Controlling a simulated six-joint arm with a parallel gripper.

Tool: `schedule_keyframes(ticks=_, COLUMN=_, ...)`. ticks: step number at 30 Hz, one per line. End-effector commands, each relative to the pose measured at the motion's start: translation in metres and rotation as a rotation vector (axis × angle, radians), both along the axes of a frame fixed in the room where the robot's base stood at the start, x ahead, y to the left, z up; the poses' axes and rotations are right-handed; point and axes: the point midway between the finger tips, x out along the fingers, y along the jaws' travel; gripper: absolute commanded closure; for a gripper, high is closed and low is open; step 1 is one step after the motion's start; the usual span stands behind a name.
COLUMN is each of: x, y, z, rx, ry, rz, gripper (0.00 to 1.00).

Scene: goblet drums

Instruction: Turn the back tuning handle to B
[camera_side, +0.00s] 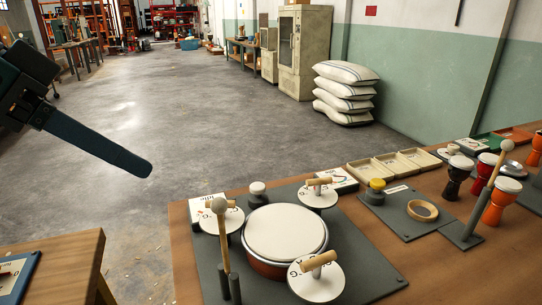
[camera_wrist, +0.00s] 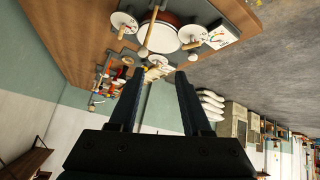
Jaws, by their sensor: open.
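A drum with a white head (camera_side: 285,232) and red-brown shell sits on a dark grey board (camera_side: 365,262). Around it are three white lettered dials with wooden bar handles: one at the back right (camera_side: 318,194), one at the left (camera_side: 232,220) partly behind a mallet, and one in front (camera_side: 317,283). Their letters are too small to read surely. The drum (camera_wrist: 157,38) and dials also show in the wrist view. My gripper (camera_side: 146,169) is open and empty, up at the left and away from the board. Its two dark fingers (camera_wrist: 160,75) are apart in the wrist view.
A white-headed mallet (camera_side: 224,245) stands upright at the board's left. A white knob (camera_side: 257,189) and a yellow-topped jar (camera_side: 376,191) are behind. To the right are a wooden ring (camera_side: 422,210), another mallet (camera_side: 490,185) and small goblet drums (camera_side: 501,200). Open floor lies beyond.

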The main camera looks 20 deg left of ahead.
Motion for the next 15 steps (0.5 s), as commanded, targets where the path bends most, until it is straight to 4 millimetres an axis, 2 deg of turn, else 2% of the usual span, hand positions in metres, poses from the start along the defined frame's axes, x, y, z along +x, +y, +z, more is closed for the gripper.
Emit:
schedule_keyframes(ticks=4, x=0.022, y=-0.002, z=-0.01, rx=0.038, ry=-0.048, rz=-0.003, gripper=0.52)
schedule_keyframes(ticks=8, x=0.061, y=-0.01, z=-0.026, rx=0.112, ry=-0.168, rz=-0.033, gripper=0.52)
schedule_keyframes(ticks=12, x=0.096, y=-0.034, z=-0.044, rx=0.189, ry=-0.337, rz=-0.127, gripper=0.52)
schedule_keyframes(ticks=15, x=0.11, y=-0.06, z=-0.057, rx=0.218, ry=-0.461, rz=-0.228, gripper=0.52)
